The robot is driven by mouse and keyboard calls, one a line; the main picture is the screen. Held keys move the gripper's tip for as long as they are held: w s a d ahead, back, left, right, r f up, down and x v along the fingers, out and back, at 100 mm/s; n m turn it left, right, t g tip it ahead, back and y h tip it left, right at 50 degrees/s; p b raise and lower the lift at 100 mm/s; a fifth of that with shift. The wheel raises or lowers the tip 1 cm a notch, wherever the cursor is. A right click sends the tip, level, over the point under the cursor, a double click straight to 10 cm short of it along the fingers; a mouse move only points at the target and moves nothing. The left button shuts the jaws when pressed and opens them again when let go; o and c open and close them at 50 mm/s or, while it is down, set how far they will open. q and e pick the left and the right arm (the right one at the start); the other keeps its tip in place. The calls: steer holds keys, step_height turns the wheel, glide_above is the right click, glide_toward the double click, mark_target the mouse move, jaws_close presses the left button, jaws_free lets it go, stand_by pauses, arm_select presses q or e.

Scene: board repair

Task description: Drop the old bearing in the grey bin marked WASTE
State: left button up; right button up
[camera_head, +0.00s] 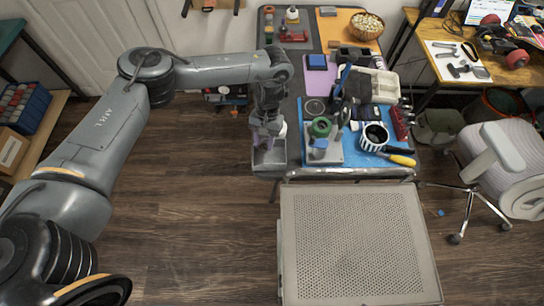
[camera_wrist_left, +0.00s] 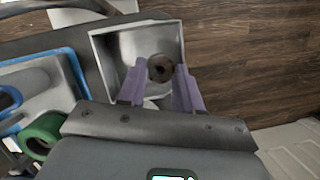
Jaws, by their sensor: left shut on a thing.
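My left gripper (camera_head: 265,137) hangs over the near left corner of the workbench in the head view. In the left wrist view its purple fingers are shut on the old bearing (camera_wrist_left: 160,67), a small dark round piece with a hole. The grey bin (camera_head: 270,157) is an open-topped square box directly below the gripper. In the left wrist view the bearing overlaps the inside of the bin (camera_wrist_left: 112,48), near its right side. How high the bearing is above the floor of the bin is hard to tell. The WASTE marking is not readable. My right gripper is not in view.
A blue mat (camera_head: 375,158) right of the bin holds a green ring (camera_head: 320,127), a striped cup (camera_head: 374,136) and a yellow-handled tool (camera_head: 402,160). A perforated panel (camera_head: 355,245) stands in front of the bench. Wooden floor (camera_head: 190,200) lies clear to the left.

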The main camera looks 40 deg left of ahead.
arm_select(q)
steer(key=o, duration=1.1)
steer(key=p+v, duration=0.3)
steer(key=v, duration=0.7)
steer(key=shift+w+a+r, duration=0.1)
steer(key=shift+r, duration=0.25)
